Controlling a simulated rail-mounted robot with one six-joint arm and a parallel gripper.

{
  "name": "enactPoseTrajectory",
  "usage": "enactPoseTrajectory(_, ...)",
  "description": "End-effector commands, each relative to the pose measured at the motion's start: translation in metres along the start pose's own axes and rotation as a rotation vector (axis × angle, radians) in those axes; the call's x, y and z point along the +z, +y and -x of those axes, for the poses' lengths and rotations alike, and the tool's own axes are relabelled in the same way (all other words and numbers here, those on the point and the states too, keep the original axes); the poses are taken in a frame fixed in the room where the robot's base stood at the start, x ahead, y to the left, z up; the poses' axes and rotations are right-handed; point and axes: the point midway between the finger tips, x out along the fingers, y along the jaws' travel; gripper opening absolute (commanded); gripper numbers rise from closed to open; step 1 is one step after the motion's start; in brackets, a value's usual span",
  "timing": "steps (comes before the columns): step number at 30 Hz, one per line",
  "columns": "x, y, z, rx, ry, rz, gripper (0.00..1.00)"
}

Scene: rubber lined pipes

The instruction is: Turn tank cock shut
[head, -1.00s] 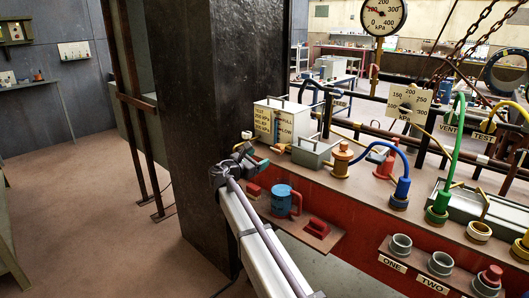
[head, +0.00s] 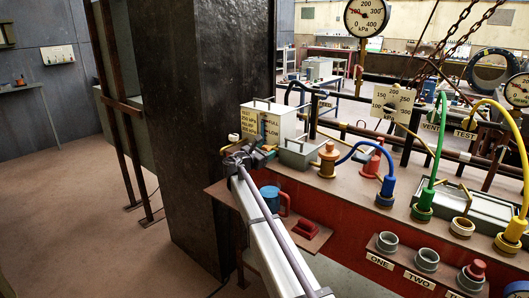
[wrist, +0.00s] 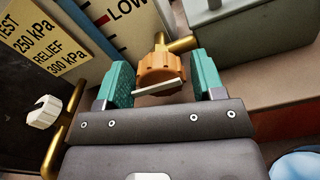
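The tank is a white box (head: 285,122) with a test and relief label and a FULL/LOW level strip. In the wrist view, its cock has an orange, ribbed knob (wrist: 160,70) with a pale bar across its front, on a brass pipe (wrist: 180,45). My gripper (wrist: 164,82) has its teal-padded fingers spread on either side of this knob, with what look like narrow gaps. I cannot tell if either pad touches. In the head view my gripper (head: 256,155) is at the tank's lower front, and the orange knob is not clearly visible there.
A white knob (wrist: 42,112) on a brass pipe is left of my gripper. A grey lidded box (head: 298,152) and an orange-brown fitting (head: 327,160) stand to the right. A blue mug (head: 271,196) and a red block (head: 306,228) are on the lower shelf. A dark pillar (head: 215,150) stands left.

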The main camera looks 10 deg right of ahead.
Motion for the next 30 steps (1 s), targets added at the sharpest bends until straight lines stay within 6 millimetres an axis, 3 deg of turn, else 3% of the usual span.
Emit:
enactPoseTrajectory(2, 0.0000, 0.0000, 0.0001, 0.000, 0.000, 0.000, 0.54)
enactPoseTrajectory(12, 0.0000, 0.0000, 0.0002, 0.000, 0.000, 0.000, 0.22)
enactPoseTrajectory(23, -0.0001, -0.0002, 0.0003, 0.000, 0.000, -0.047, 0.21)
enactPoseTrajectory(30, -0.0002, -0.0009, 0.0003, 0.000, 0.000, -0.185, 0.21)
